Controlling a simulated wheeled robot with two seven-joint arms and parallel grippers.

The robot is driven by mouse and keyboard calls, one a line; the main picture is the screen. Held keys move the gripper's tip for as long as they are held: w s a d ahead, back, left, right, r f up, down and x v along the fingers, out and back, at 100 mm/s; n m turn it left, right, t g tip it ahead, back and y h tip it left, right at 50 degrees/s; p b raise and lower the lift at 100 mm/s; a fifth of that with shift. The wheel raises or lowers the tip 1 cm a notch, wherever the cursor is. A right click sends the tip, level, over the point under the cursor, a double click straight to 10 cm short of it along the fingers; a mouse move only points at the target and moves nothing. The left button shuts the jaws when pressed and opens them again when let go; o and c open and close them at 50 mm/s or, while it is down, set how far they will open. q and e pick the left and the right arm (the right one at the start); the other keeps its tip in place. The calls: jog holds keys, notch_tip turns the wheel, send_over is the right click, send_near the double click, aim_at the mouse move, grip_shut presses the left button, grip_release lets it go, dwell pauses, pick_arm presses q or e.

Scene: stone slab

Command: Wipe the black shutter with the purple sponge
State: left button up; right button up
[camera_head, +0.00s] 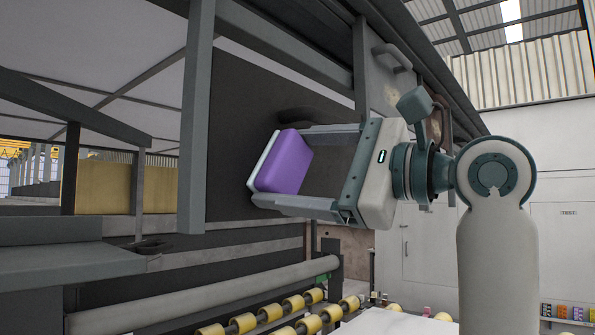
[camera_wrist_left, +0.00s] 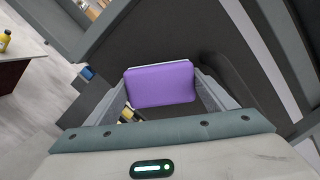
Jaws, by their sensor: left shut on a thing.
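The purple sponge (camera_head: 287,165), with a white layer on one side, is held between the two fingers of my left gripper (camera_head: 285,166). In the left wrist view the sponge (camera_wrist_left: 160,84) sits squarely between the fingertips. The black shutter (camera_head: 245,110) is the dark flat panel behind and to the left of the sponge in the head view. The sponge is close to this panel, but I cannot tell whether they touch. The gripper covers part of the panel. My right gripper is in neither view.
A grey upright post (camera_head: 194,120) stands at the panel's left edge. A metal plate with a handle (camera_head: 394,55) is above the gripper. Below are a long grey roller (camera_head: 205,297) and several yellow rollers (camera_head: 243,322). A white cabinet (camera_head: 430,245) stands behind at the right.

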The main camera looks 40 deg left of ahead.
pick_arm(q)
jog(key=shift+s+a+f+g, duration=0.3)
jog(key=shift+s+f+g, duration=0.15)
jog(key=shift+f, duration=0.3)
jog(key=shift+s+d, duration=0.6)
jog(key=shift+s, duration=0.15)
jog(key=d, duration=0.3)
jog(key=shift+w+d+t, duration=0.25)
jog(key=shift+w+d, duration=0.1)
jog(key=shift+d, duration=0.05)
jog(key=shift+s+d, duration=0.1)
jog(key=shift+d, duration=0.05)
jog(key=shift+d+p, duration=0.1)
jog(key=shift+p, duration=0.2)
jog(key=shift+d+r+p, duration=0.1)
jog(key=shift+d+p, duration=0.2)
jog(key=shift+d, duration=1.5)
